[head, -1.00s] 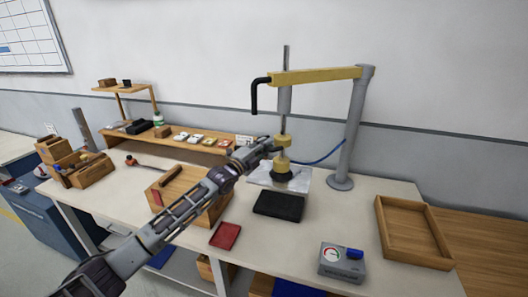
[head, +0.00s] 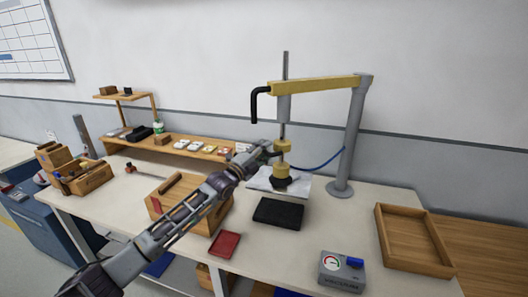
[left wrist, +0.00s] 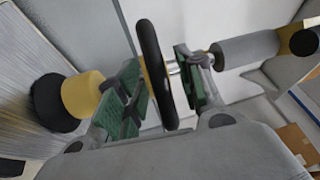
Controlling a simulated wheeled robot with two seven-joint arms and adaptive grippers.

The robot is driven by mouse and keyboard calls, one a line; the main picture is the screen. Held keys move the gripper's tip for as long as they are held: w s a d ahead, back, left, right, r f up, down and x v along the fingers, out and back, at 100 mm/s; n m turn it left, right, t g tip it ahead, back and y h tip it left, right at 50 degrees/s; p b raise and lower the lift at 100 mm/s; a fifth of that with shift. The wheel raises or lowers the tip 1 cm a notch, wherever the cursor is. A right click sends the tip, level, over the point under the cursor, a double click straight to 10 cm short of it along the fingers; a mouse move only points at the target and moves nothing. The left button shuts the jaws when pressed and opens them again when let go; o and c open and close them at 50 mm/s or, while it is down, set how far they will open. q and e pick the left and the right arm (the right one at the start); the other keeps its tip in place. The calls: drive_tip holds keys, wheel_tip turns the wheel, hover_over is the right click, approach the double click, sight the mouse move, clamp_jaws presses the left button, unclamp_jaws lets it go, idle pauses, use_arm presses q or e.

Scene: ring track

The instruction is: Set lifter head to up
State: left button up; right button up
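The lifter head is a yellow block (head: 282,171) with a black cup below it, hanging on a vertical grey rod (head: 285,66) over a pale sheet on the bench. A second yellow collar (head: 283,146) sits higher on the rod. In the left wrist view the yellow block (left wrist: 84,95) and black cup (left wrist: 48,102) lie at the left. My left gripper (head: 271,153) reaches to the rod beside the collar. Its green-padded fingers (left wrist: 157,88) stand apart on either side of a thin black disc (left wrist: 152,55); firm contact is not clear. My right gripper is not in view.
The lifter's yellow arm (head: 315,85) runs from a grey post (head: 350,135), with a black handle (head: 254,104) at its free end. A black block (head: 278,212), red pad (head: 225,244), gauge box (head: 341,271) and wooden tray (head: 381,236) lie around the bench. A wooden box (head: 160,205) is partly behind my left arm.

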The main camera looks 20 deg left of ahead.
use_arm(q)
drive_tip(key=v, duration=1.2)
idle(1.0)
idle(0.4)
